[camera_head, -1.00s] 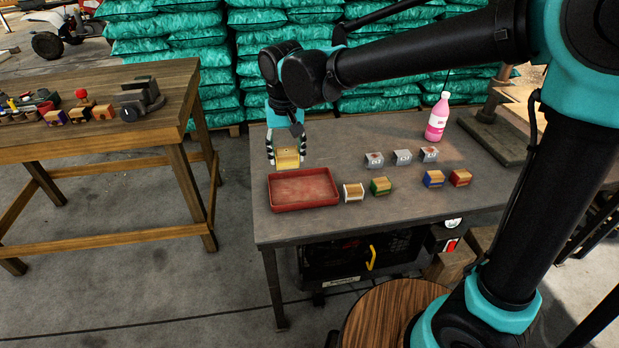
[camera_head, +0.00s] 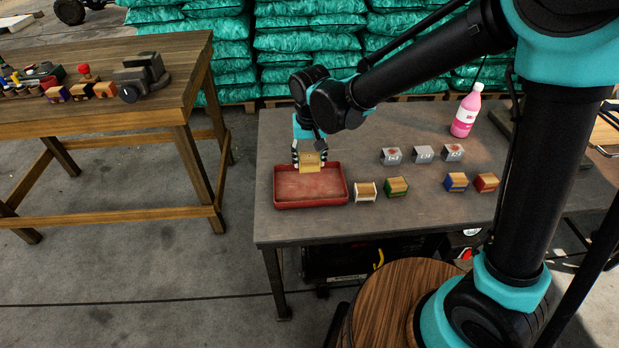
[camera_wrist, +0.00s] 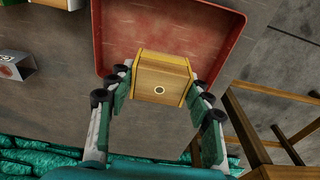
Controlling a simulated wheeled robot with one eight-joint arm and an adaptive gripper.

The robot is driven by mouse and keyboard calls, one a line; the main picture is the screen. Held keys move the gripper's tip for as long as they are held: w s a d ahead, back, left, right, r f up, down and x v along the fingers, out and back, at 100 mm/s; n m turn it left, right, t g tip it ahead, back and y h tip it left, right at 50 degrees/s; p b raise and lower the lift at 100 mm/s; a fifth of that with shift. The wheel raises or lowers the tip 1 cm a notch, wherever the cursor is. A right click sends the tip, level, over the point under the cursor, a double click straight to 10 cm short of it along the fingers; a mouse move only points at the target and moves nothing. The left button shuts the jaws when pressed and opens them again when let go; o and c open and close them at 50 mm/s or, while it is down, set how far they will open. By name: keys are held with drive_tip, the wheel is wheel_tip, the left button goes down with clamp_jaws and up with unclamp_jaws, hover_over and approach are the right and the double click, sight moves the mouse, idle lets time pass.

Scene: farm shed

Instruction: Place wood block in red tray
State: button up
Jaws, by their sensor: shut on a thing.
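The light wood block (camera_head: 309,162) with yellow edges is held between the fingers of my gripper (camera_head: 310,158). In the wrist view the block (camera_wrist: 162,78) sits between both fingertips of my gripper (camera_wrist: 160,98), which is shut on it. The red tray (camera_head: 310,204) lies on the grey table. In the head view the block overlaps the tray's back edge. In the wrist view the block covers part of the near rim of the tray (camera_wrist: 112,40). The block appears held above the tray's back part; its exact height is hard to tell. The visible tray floor is empty.
On the grey table (camera_head: 350,225), white (camera_head: 365,191), green (camera_head: 397,187), blue (camera_head: 456,182) and red (camera_head: 486,182) edged blocks stand right of the tray. A pink bottle (camera_head: 466,112) is at the back right.

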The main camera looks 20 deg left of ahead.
sight(310, 159)
drive_tip(key=shift+f, duration=4)
drive_tip(key=shift+f, duration=0.1)
drive_tip(key=o, duration=1.1)
drive_tip(key=r, duration=0.4)
drive_tip(key=s+r, duration=0.1)
drive_tip(key=r, duration=0.7)
drive_tip(key=shift+s+d+r, duration=0.1)
drive_tip(key=shift+s+d, duration=0.05)
drive_tip(key=shift+d, duration=0.2)
